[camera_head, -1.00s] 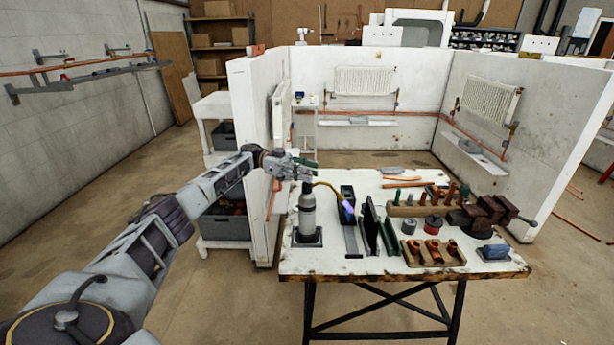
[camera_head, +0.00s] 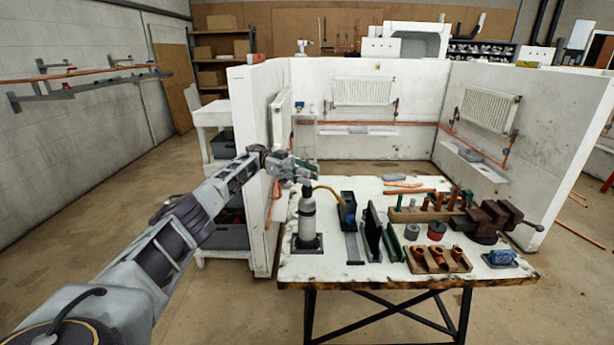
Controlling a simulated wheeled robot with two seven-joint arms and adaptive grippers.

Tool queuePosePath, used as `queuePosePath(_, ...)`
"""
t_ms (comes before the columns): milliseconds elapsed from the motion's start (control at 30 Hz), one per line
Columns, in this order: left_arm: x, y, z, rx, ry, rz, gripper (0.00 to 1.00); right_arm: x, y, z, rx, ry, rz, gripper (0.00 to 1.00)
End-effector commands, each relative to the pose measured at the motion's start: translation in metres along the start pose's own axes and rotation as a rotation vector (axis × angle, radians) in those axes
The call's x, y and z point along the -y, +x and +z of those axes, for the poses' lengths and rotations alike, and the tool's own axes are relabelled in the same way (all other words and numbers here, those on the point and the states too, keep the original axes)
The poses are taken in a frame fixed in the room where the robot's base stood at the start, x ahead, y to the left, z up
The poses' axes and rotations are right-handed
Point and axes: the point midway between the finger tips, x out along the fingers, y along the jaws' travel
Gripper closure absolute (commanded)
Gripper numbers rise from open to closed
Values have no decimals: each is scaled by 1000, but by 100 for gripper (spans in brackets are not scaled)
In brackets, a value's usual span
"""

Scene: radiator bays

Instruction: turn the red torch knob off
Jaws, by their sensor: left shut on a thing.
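The torch's grey gas bottle (camera_head: 307,220) stands upright in a dark square base at the left end of the workbench (camera_head: 330,268). A yellow hose (camera_head: 328,190) bends from its top to a dark stand (camera_head: 347,212). No blue flame shows at the stand. My left gripper (camera_head: 312,174) is at the top of the bottle and shut on the torch knob. The red knob itself is hidden by the fingers. My right gripper is out of view.
On the bench to the right are dark upright plates (camera_head: 372,232), a wooden block with copper fittings (camera_head: 437,260), a red-banded tin (camera_head: 436,231) and a brown vise (camera_head: 490,215). A white partition wall (camera_head: 252,170) stands close behind my left arm.

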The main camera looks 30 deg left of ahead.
Motion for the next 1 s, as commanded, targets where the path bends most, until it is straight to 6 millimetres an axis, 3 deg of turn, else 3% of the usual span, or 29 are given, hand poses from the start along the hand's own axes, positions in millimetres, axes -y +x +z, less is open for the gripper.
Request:
queuePosePath(200, 0, 0, 1, 1, -3, 0, 97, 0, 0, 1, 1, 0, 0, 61)
queuePosePath(233, 0, 0, 1, 1, -3, 0, 69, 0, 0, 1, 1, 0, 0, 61)
queuePosePath(400, 0, 0, 1, 1, -2, -1, 51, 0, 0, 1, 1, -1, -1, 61)
queuePosePath(767, 0, 0, -1, 0, 0, -1, 51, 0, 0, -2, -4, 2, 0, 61)
queuePosePath(1000, 0, -1, -16, 0, 2, -2, 51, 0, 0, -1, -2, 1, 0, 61)
